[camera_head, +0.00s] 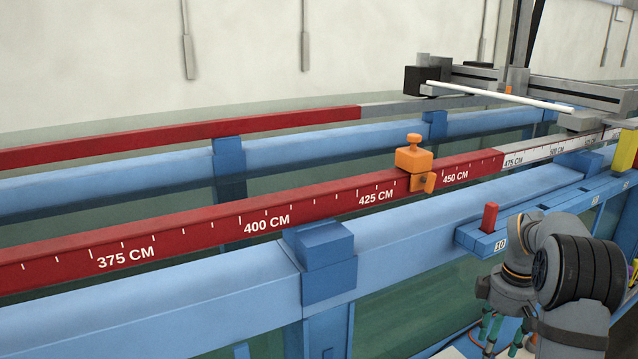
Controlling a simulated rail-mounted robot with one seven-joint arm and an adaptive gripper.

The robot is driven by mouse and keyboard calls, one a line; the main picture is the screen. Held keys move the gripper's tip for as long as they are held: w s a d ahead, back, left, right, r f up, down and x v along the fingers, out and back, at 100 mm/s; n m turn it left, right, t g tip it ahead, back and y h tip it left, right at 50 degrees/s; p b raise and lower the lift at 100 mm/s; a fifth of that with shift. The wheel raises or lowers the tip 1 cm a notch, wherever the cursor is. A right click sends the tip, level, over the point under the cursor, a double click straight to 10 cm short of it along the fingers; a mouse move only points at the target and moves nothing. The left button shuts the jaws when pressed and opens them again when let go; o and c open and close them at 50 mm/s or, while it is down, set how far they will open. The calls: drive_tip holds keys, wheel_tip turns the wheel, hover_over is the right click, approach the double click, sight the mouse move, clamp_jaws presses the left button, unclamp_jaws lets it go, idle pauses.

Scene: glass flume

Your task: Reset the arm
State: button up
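My arm shows at the lower right of the head view, folded low in front of the flume's near blue rail (430,220). Its dark grey rounded links are bent.
A red scale rail (330,203) with centimetre marks runs along the flume. An orange clamp block (413,160) sits on it near 440 cm. A red peg (488,217) stands in a blue numbered rack (530,213) beside my arm. A carriage with a white rod (500,96) spans the flume behind.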

wheel_tip(320, 180, down, 12)
drive_tip(key=shift+s+r, duration=0.15)
drive_tip(key=shift+f+m, duration=0.3)
drive_tip(key=shift+f, duration=0.05)
drive_tip(key=m, duration=0.5)
drive_tip(key=shift+r, duration=0.15)
drive_tip(key=m+p, duration=0.1)
drive_tip(key=m, duration=0.2)
drive_tip(key=shift+d+m, duration=0.1)
drive_tip(key=shift+m, duration=0.3)
drive_tip(key=m+p, duration=0.1)
drive_tip(key=m, duration=0.2)
drive_tip(key=shift+m, duration=0.4)
drive_tip(key=m+p, duration=0.2)
drive_tip(key=m, duration=0.3)
drive_tip(key=shift+r, duration=0.1)
drive_tip(key=shift+w+r, duration=0.2)
drive_tip(key=shift+r, duration=0.2)
drive_tip(key=shift+s+r+b, duration=0.1)
drive_tip(key=shift+r+b, duration=0.2)
drive_tip(key=shift+r, duration=0.45)
